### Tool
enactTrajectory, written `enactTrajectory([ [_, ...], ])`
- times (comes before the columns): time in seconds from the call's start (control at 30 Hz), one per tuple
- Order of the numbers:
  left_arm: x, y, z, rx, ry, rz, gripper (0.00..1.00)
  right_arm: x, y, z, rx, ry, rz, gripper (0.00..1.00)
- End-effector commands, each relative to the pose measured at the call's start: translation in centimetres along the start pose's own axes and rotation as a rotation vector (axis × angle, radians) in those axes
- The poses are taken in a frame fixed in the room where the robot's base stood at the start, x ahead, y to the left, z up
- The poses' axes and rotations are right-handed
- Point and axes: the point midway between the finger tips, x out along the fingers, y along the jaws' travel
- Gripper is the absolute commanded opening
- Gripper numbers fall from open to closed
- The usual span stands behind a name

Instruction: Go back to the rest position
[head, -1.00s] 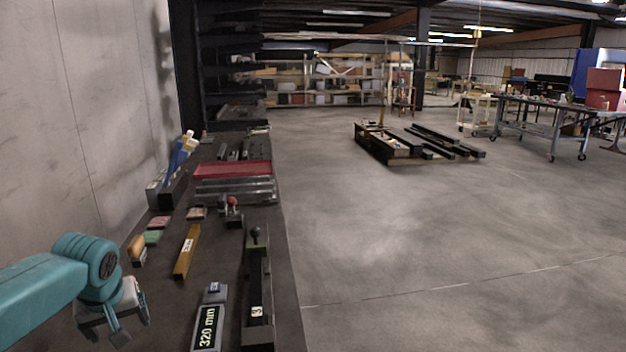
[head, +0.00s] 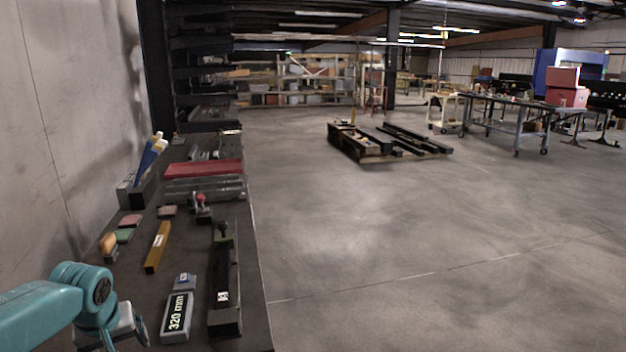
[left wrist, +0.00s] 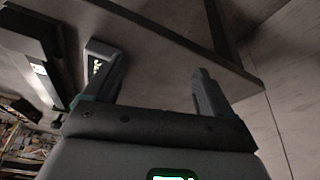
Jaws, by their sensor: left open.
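My left gripper (head: 122,338) is at the lower left of the head view, partly cut off by the bottom edge, over the near left part of the dark bench (head: 255,320). In the left wrist view its two fingers (left wrist: 155,90) are apart with nothing between them. The display reading "320 mm" (head: 176,316) lies on the bench to the right of the gripper, apart from it. My right gripper is in neither view.
A black rail device (head: 224,285) lies along the bench's right side. A yellow bar (head: 157,247), small blocks (head: 124,235) and a red-topped case (head: 204,169) lie farther back. A wall (head: 60,130) stands left. Open floor (head: 400,240) lies right, with a pallet (head: 360,148) beyond.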

Motion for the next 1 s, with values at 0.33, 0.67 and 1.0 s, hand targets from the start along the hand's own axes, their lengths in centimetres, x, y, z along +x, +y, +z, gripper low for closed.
enactTrajectory([
  [0.33,8.2,6.8,7.9,0.168,-0.133,0.157,0.84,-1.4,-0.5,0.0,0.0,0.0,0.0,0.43],
  [0.67,15.4,12.2,30.2,0.309,-0.359,0.376,0.84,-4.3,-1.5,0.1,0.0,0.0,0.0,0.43],
  [1.0,14.2,9.4,42.4,0.348,-0.433,0.377,0.84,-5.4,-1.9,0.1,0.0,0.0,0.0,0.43],
])
